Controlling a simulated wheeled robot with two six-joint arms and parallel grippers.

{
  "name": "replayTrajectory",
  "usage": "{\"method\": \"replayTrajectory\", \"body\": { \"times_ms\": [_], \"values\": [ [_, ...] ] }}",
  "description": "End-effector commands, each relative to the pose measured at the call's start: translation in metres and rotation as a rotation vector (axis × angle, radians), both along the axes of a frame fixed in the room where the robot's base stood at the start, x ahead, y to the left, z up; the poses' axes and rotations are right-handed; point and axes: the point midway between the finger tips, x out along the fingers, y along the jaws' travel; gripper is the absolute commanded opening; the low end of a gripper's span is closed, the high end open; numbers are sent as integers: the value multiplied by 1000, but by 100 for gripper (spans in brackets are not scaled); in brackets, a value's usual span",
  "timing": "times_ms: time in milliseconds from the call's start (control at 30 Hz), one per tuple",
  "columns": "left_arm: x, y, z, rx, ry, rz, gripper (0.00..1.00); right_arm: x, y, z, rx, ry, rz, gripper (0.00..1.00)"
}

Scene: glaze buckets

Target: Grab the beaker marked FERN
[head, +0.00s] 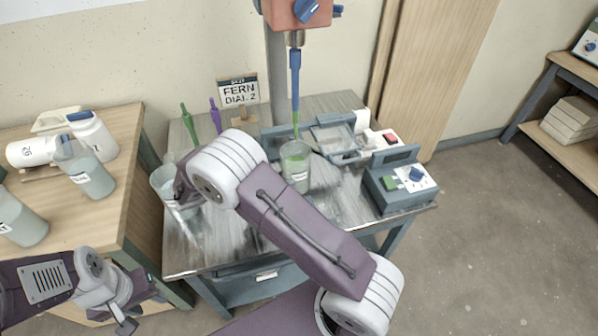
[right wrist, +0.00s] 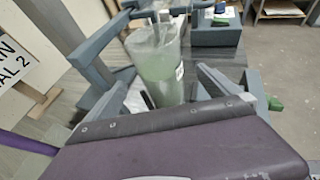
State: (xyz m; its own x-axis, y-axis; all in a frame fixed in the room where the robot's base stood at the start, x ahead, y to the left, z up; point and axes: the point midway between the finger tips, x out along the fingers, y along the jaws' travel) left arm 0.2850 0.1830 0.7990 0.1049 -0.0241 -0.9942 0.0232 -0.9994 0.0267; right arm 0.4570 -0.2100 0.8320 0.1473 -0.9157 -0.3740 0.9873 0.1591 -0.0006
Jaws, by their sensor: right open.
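A clear beaker of pale green liquid (head: 296,168) stands under the mixer on the metal bench. Its label is too small to read. It also shows in the right wrist view (right wrist: 160,62), with a label edge at its right side. A second labelled beaker (head: 163,181) stands at the bench's left edge, partly hidden by my right arm. My right gripper (right wrist: 162,80) is open and empty, its fingers spread in front of the green beaker; in the head view my wrist hides it. My left gripper (head: 125,324) is low at the left, its jaws unclear.
The mixer (head: 294,14) hangs its shaft into the beaker. A sign (head: 238,91) reads FERN DIAL 2. A dial box (head: 402,186) stands right of the beaker. The wooden table (head: 122,128) holds labelled beakers (head: 88,178) and white jugs. Green (head: 188,124) and purple (head: 216,118) sticks stand behind.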

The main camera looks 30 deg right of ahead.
Motion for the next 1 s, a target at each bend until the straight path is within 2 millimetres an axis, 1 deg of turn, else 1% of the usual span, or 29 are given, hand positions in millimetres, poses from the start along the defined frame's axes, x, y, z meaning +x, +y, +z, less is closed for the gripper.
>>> {"method": "replayTrajectory", "body": {
  "times_ms": [33,133,267,300,500,600,800,833,867,900,967,1000],
  "values": [
    [0,0,-3,0,0,0,40,0,-8,-4,0,2,-5,100],
    [0,0,-6,0,0,0,40,3,-23,-10,0,0,-5,100],
    [0,0,-6,0,0,0,40,4,-29,-12,1,-1,-3,100],
    [0,0,-7,0,0,0,40,5,-33,-15,2,0,-4,100],
    [0,0,-14,0,0,0,40,11,-66,-29,1,1,-6,100],
    [0,0,-15,0,0,0,40,12,-73,-31,2,0,-4,100],
    [0,0,-14,0,0,0,40,12,-74,-31,2,0,-4,100],
    [0,0,-14,0,0,0,40,12,-74,-31,2,-1,-3,94],
    [0,0,-14,0,0,0,40,12,-74,-31,2,0,-4,86],
    [0,0,-14,0,0,0,40,12,-74,-31,2,-1,-3,75],
    [0,0,-14,0,0,0,40,12,-74,-31,2,-1,-3,58],
    [0,0,-14,0,0,0,40,12,-74,-31,2,-1,-3,47]
  ]
}}
